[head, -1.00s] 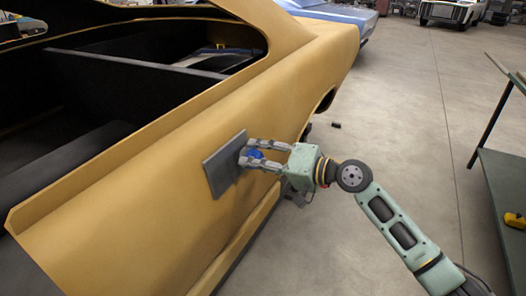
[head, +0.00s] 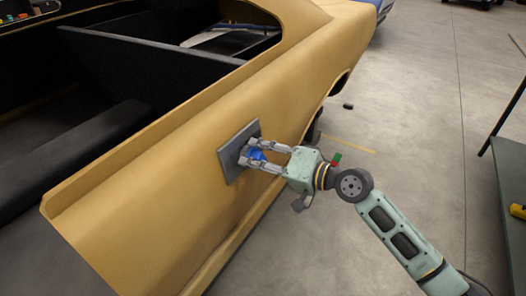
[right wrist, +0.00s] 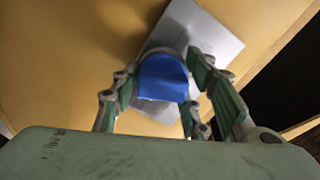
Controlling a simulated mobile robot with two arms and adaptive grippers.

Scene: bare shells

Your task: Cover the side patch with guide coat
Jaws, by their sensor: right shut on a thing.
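The tan car body (head: 165,185) has a broad bare side panel. A flat grey pad (head: 230,170) with a blue grip (head: 258,155) is at this panel, its face toward it; it looks to lie against the panel or very near. My right gripper (head: 249,154) is shut on the blue grip. In the right wrist view, the blue grip (right wrist: 162,78) sits between the fingers, with the grey pad (right wrist: 205,38) behind it. The pad hides the panel under it. I cannot make out a marked patch or coat colour. My left gripper is out of view.
The cabin opening with black inner panels (head: 115,55) lies left of the panel. A green bench (head: 510,185) with a yellow item (head: 517,211) stands at the right edge. A small dark object (head: 348,106) lies on the floor. The concrete floor (head: 415,110) between is mostly clear.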

